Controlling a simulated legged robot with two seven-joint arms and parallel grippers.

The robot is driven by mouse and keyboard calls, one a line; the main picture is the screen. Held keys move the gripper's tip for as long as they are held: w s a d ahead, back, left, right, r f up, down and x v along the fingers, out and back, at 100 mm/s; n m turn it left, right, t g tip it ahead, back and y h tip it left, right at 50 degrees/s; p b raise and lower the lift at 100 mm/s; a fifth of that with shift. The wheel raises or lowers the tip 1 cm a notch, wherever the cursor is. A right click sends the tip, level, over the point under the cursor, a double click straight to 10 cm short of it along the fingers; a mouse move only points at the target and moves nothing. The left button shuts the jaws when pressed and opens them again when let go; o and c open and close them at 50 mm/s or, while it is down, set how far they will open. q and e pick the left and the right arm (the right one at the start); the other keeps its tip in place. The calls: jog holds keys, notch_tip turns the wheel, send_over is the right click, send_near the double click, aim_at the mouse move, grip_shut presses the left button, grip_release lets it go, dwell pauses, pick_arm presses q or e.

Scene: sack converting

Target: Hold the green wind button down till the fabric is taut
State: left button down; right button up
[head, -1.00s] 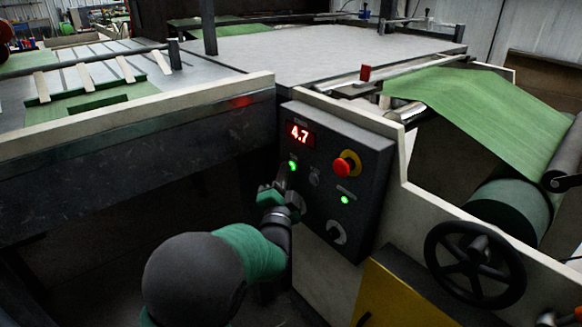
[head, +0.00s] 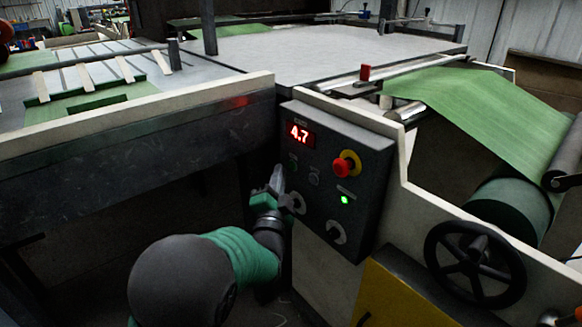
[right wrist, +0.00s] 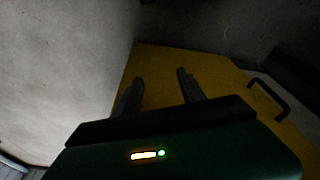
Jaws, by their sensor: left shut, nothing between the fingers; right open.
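The grey control box (head: 376,165) carries a red display reading 4.7. The wind button (head: 292,161) below the display shows only a dim green, with no bright light. My left gripper (head: 279,172) is shut and empty, its tips just left of and below that button, apparently apart from it. The green fabric (head: 480,105) slopes down on the right, smooth and nearly flat, to a roller and the green roll (head: 512,207). My right gripper (right wrist: 157,88) is open and empty in the right wrist view, over a yellow panel (right wrist: 160,65).
The box also has a red stop knob (head: 346,164) on a yellow ring, a lit green lamp (head: 345,200) and a rotary knob (head: 336,232). A black handwheel (head: 474,265) stands lower right. A cream rail (head: 150,110) runs along the left. The yellow panel has a black handle (right wrist: 268,100).

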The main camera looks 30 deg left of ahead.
pick_arm(q)
jog(key=s, duration=0.1)
jog(key=s+a, duration=0.1)
jog(key=s, duration=0.2)
jog(key=shift+s+a, duration=0.25)
jog(key=shift+a, duration=0.15)
dwell(0.6)
jog(key=s+d+f+n+g+h+p, duration=0.1)
jog(key=s+d+f+n+g+h, duration=0.15)
jog(key=d+f+g, duration=0.4)
jog(key=s+d+f+n+g+h+p, duration=0.2)
jog(key=s+d+f+h, duration=0.15)
jog(key=f, duration=0.55)
jog(key=s+d+f+n+g+h+p, duration=0.1)
jog(key=s+d+f+g+p, duration=0.2)
jog(key=s, duration=0.5)
jog(key=s+d+f+n+g+h, duration=0.1)
jog(key=s+d+f+n+g, duration=0.1)
jog(key=s+d+g, duration=0.45)
jog(key=s+a+r+t+p, duration=0.1)
jog(key=a+r+p, duration=0.2)
jog(key=r+p, duration=3.2)
jog(key=shift+r+t+p, duration=0.3)
jog(key=shift+r+p, duration=0.05)
jog(key=shift+p, duration=0.05)
